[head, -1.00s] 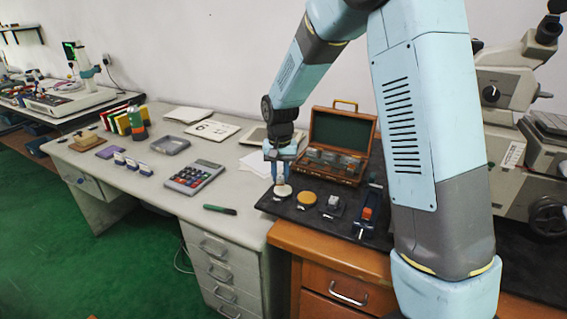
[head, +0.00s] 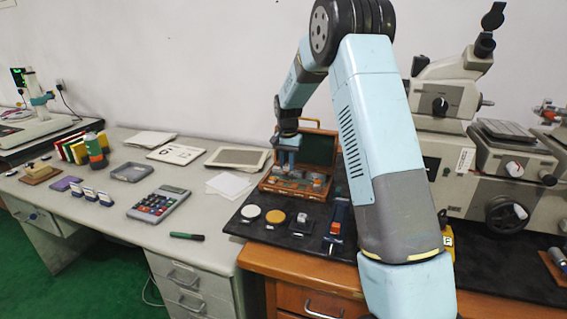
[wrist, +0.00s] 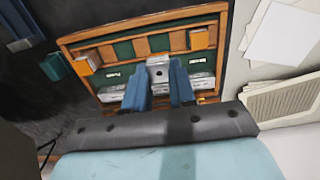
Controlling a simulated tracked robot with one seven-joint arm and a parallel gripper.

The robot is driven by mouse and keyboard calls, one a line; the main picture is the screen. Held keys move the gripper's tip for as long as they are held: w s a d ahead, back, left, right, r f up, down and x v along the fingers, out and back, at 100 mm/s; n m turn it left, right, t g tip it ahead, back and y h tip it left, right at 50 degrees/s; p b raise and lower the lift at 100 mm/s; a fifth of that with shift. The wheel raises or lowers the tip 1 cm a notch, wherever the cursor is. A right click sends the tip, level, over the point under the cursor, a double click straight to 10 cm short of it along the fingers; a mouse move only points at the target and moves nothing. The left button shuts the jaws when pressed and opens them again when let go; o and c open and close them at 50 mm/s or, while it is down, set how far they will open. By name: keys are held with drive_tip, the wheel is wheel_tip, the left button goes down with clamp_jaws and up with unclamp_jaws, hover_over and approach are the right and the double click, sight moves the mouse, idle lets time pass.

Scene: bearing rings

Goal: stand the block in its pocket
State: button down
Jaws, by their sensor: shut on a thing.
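My gripper (wrist: 159,86) hangs over the open wooden case (wrist: 235,42), its two blue fingers shut on a small grey metal block (wrist: 158,74). The block sits between the fingertips, in line with the middle of the case's row of pockets. I cannot tell whether its lower end is in a pocket or above it. Other metal blocks stand left and right of the fingers in the case.
A white disc (head: 250,212), a yellow disc (head: 276,216) and a small metal piece (head: 302,219) lie on the dark mat (head: 262,230) in front of the case. A red-and-blue tool (head: 335,228) lies right of them. A microscope (head: 440,110) stands at right.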

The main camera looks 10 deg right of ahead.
sight(287, 185)
drive_tip(key=shift+f, duration=2.75)
drive_tip(key=shift+f, duration=0.25)
drive_tip(key=c, duration=0.8)
unclamp_jaws()
drive_tip(key=shift+c, duration=0.2)
drive_tip(key=shift+r, duration=4.2)
drive_tip(key=shift+s+r, duration=0.1)
